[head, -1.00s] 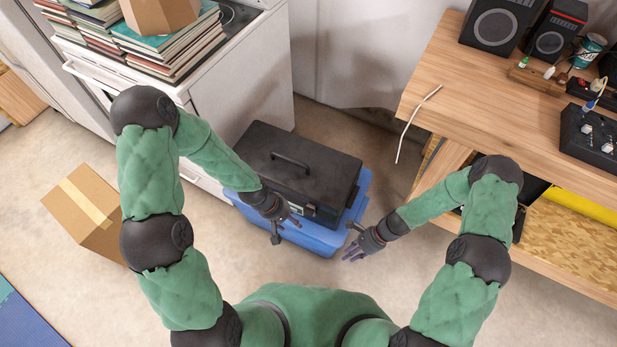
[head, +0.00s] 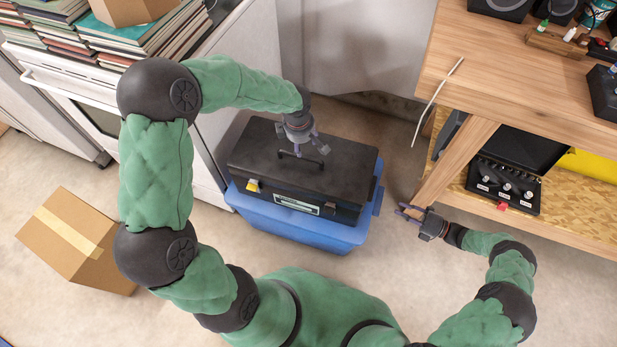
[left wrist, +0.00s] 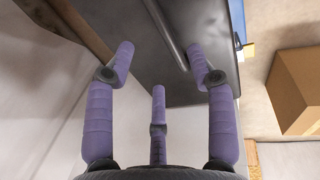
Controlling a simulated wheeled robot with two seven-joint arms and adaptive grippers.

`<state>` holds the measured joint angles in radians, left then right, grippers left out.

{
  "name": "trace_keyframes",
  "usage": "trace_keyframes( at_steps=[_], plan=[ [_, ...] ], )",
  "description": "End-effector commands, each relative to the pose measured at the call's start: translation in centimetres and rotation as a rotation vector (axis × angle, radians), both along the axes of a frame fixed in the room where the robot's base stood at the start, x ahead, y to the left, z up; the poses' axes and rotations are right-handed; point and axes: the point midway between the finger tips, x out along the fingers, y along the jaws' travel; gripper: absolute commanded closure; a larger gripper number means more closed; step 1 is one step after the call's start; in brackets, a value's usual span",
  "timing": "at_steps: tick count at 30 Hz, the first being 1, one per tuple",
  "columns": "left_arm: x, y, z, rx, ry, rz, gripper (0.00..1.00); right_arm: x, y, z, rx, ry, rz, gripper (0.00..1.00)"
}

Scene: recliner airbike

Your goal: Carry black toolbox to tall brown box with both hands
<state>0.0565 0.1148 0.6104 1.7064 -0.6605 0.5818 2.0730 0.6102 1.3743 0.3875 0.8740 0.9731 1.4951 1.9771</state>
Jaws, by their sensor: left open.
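The black toolbox (head: 330,165) rests flat on a blue bin (head: 290,228), with its handle (head: 300,158) up on the lid. My left gripper (head: 302,148) is over the lid at the handle, fingers spread and pointing down. In the left wrist view the toolbox lid (left wrist: 205,30) lies beyond the open fingers, and the handle bar (left wrist: 167,38) shows between them, not gripped. My right gripper (head: 408,211) is empty and open, to the right of the bin and apart from the toolbox. A brown cardboard box (head: 75,240) stands on the floor at the left; it also shows in the left wrist view (left wrist: 298,90).
A white cabinet (head: 235,65) with stacked books (head: 165,45) and a smaller brown box (head: 135,8) stands close left of the bin. A wooden workbench (head: 500,75) with a lower shelf is close on the right.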

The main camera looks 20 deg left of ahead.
Motion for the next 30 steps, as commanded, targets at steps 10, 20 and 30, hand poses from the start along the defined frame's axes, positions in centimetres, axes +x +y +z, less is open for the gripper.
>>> trace_keyframes(
  at_steps=[10, 20, 30],
  plan=[
    [0.1, -0.1, -0.8, -0.002, 0.003, -0.001, 0.45, 0.0, 0.8, 0.0, -0.001, -0.002, 0.002, 0.71],
    [0.9, 0.0, -5.8, -0.003, 0.006, -0.003, 0.45, 0.5, 5.8, 0.0, -0.002, -0.002, 0.005, 0.71],
    [1.9, 0.1, -10.0, -0.002, 0.003, -0.001, 0.45, 1.0, 10.1, 0.0, -0.003, -0.003, 0.002, 0.71]
  ],
)
